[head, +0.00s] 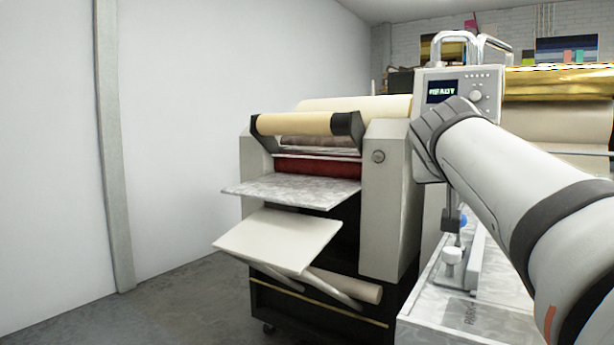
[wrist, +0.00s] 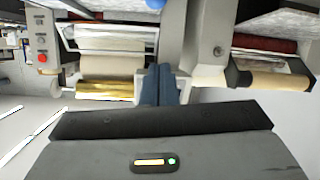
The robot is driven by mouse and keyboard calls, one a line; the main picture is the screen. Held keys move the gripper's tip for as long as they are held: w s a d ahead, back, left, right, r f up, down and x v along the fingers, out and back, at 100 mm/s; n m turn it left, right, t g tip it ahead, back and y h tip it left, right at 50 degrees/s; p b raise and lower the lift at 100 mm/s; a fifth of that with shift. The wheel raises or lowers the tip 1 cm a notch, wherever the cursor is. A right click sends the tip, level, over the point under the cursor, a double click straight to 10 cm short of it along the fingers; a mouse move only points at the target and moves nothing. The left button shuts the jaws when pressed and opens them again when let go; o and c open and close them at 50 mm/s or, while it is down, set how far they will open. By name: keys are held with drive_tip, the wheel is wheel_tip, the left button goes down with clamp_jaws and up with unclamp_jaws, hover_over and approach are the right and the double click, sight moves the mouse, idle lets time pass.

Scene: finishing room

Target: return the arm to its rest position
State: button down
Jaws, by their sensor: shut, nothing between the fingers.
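My arm (head: 530,190) reaches in from the right edge of the head view, and its near links cover part of the machines behind. My gripper is not clearly visible there. In the wrist view my gripper (wrist: 159,74) shows its dark fingers together, with nothing between them. The wrist view looks tilted, with the machines at the top of the picture. No object is held.
A laminating machine (head: 387,200) with a grey feed table (head: 290,190) and a lower cream tray (head: 278,243) stands in the middle. A control panel (head: 458,92) reads READY. A bench (head: 470,318) with a small clamp is below my arm. Floor at left (head: 150,318) is clear.

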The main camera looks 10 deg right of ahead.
drive_tip(key=shift+a, duration=0.1)
drive_tip(key=s+a+f+n+g+y+p, duration=0.3)
drive_tip(key=s+a+f+p, duration=0.3)
drive_tip(key=a+p, duration=0.3)
drive_tip(key=s+a+f+n+g+y+p, duration=0.3)
drive_tip(key=s+a+p, duration=0.6)
drive_tip(key=p, duration=0.8)
wheel_tip(320, 180, down, 5)
drive_tip(key=a+g+y, duration=0.1)
drive_tip(key=g+y, duration=0.1)
drive_tip(key=y, duration=0.1)
drive_tip(key=shift+a+r+p, duration=0.2)
drive_tip(key=shift+p, duration=0.1)
